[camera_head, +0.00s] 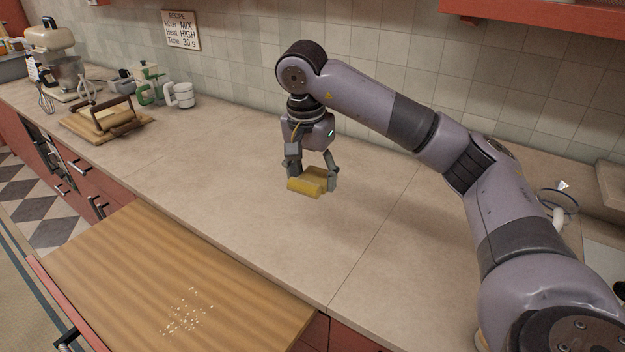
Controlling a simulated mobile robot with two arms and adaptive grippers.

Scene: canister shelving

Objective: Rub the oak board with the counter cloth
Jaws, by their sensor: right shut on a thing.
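The oak board (120,265) lies at the lower left, at the near side of the counter, with a scatter of pale crumbs (186,313) on it. My right gripper (312,180) is over the middle of the counter, behind and to the right of the board. It is shut on a folded yellow cloth (305,187). The cloth is at or just above the counter top; I cannot tell whether it touches. My left gripper is not in view.
The beige counter (215,180) is clear around my right gripper. A tiled wall (360,70) runs behind.

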